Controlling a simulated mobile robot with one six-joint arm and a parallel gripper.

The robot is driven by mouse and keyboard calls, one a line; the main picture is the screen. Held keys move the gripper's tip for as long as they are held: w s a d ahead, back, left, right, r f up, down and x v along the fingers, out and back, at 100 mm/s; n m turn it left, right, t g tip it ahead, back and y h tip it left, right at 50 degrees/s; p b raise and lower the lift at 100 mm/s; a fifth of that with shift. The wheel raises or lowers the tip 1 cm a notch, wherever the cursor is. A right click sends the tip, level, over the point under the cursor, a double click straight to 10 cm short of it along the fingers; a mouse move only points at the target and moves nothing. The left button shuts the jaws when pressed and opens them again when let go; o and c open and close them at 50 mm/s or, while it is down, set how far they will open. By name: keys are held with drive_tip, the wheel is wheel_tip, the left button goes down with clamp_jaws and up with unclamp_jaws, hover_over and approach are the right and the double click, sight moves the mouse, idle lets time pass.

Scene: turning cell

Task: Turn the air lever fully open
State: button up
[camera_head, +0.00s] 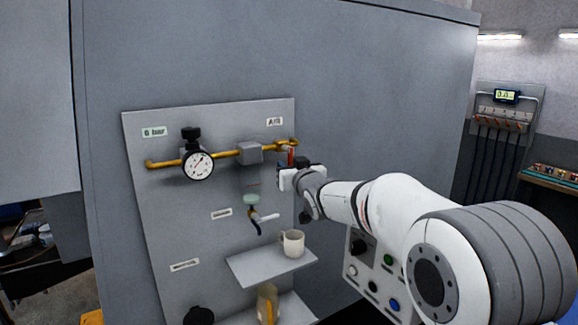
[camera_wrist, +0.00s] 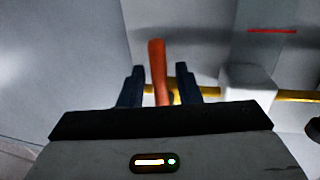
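The air lever is a red-orange handle (camera_head: 291,156) at the right end of the yellow pipe, near the "AIR" label (camera_head: 275,121). It points downward from the pipe, across its direction. My gripper (camera_head: 294,166) is at the lever and partly hides its lower part. In the wrist view the lever (camera_wrist: 157,68) stands between the two dark fingers of my gripper (camera_wrist: 159,88). The fingers are apart, with a narrow gap visible on each side of the lever. Contact with the lever cannot be made out.
A pressure gauge (camera_head: 198,165) and a grey block (camera_head: 249,153) sit on the yellow pipe (camera_head: 224,154). Below are a small tap (camera_head: 264,218) and a shelf (camera_head: 251,267) with a white mug (camera_head: 293,244). A button panel (camera_head: 372,286) is beneath my arm.

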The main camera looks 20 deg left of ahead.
clamp_jaws()
drive_tip(key=shift+a, duration=0.1)
drive_tip(key=shift+w+d+f+n+b, duration=0.25)
drive_tip(key=shift+n+b, duration=0.25)
drive_tip(key=shift+b, duration=0.45)
drive_tip(key=shift+w+d+r+n+g+y+b, duration=0.15)
drive_tip(key=shift+w+d+r+n+y+b, duration=0.45)
drive_tip(key=shift+n+b, duration=1.8)
drive_tip(key=shift+w+d+r+n+g+y+b, duration=0.25)
drive_tip(key=shift+w+r+n+y+b, duration=0.4)
drive_tip(key=shift+n, duration=3.35)
drive_tip(key=shift+w+d+r+n+g+y+b, duration=0.1)
drive_tip(key=shift+w+d+r+n+y+b, duration=0.5)
drive_tip(key=shift+n+b, duration=1.9)
drive_tip(key=shift+s+a+r+n+y+p, duration=0.2)
drive_tip(key=shift+s+r+n+y+p, duration=0.15)
drive_tip(key=shift+n+p, duration=0.5)
